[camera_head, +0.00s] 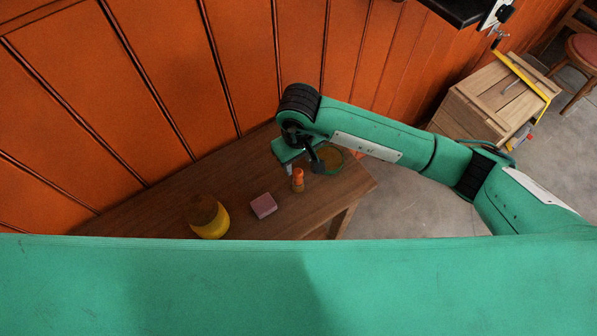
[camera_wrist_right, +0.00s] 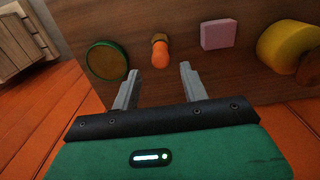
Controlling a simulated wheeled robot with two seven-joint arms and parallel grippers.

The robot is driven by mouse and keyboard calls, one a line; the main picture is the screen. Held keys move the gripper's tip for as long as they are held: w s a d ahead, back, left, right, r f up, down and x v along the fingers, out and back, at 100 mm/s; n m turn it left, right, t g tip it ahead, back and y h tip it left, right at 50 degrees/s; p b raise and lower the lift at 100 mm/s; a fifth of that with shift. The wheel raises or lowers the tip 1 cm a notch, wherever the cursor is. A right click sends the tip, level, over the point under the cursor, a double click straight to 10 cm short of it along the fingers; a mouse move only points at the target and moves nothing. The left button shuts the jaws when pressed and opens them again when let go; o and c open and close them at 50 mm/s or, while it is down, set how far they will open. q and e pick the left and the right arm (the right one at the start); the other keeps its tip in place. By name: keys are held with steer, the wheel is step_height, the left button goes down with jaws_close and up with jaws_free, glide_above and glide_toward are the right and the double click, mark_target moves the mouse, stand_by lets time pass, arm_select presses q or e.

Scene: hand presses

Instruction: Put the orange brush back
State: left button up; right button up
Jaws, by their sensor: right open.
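The orange brush (camera_head: 298,180) is a small piece with an orange top and a brownish lower part on the wooden table (camera_head: 150,216). In the right wrist view the orange brush (camera_wrist_right: 160,52) lies ahead of and between my two fingertips, with a gap to them. My right gripper (camera_head: 303,168) is open and empty, close to the brush over the table's back right part; its fingers (camera_wrist_right: 158,76) show apart in the wrist view. A round green-rimmed dish (camera_head: 330,158) lies beside the brush, partly hidden by my arm. My left gripper is not in view.
A pink block (camera_head: 263,205) and a yellow pot with a brown top (camera_head: 209,217) stand left of the brush. An orange panelled wall (camera_head: 180,80) rises behind the table. A wooden crate (camera_head: 490,101) stands on the floor at right. My green body hides the table's near side.

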steer(key=shift+r+b, duration=0.7)
steer(key=shift+r, duration=1.6)
